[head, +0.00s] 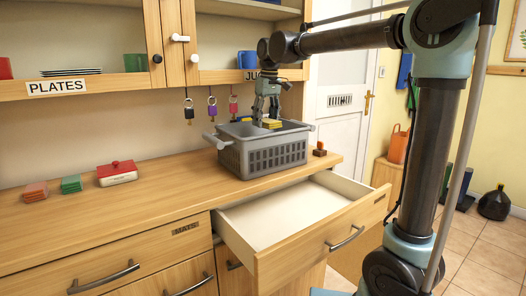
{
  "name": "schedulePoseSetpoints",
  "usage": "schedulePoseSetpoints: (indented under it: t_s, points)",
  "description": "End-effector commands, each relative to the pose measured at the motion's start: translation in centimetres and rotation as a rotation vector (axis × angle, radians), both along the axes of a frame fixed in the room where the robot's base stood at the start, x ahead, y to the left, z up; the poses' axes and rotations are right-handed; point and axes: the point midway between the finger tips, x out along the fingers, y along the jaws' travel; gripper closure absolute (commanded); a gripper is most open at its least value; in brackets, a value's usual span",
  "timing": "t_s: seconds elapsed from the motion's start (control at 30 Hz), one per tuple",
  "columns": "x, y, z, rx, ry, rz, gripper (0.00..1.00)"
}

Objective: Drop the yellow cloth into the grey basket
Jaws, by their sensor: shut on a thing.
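The grey basket (262,158) stands on the wooden counter near its right end, with a handle at each side. My gripper (270,119) points down over the basket's opening. It is shut on the yellow cloth (271,124), a small folded piece between the fingertips. The cloth is at about the height of the basket's rim in the picture. I cannot tell whether it is above the rim or just inside it. The basket's floor is hidden by its front wall.
An open, empty drawer (275,219) juts out below the basket. A red-lidded butter dish (117,174), a green stack (71,184) and an orange stack (35,192) sit on the left counter. Padlocks (212,106) hang behind the basket. A small stamp (320,149) stands to its right.

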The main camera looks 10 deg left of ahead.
Motion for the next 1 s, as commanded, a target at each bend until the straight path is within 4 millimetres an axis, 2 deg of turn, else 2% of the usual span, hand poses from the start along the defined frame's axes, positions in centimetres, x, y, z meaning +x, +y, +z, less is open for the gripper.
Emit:
schedulePoseSetpoints:
  t_s: [0.03,0.07,0.1,0.17,0.63,0.77,1.0]
  points:
    - [0.0,0.0,0.0,0.000,0.000,0.000,0.72]
    - [0.0,0.0,0.0,0.000,0.000,0.000,0.44]
    - [0.0,0.0,0.0,0.000,0.000,0.000,0.34]
    - [0.0,0.0,0.0,0.000,0.000,0.000,0.22]
    - [-0.1,0.1,0.6,0.000,0.000,0.002,0.22]
    - [-0.2,-0.1,2.1,0.000,0.000,0.002,0.22]
    - [-0.5,-0.6,6.5,0.000,0.001,0.002,0.22]
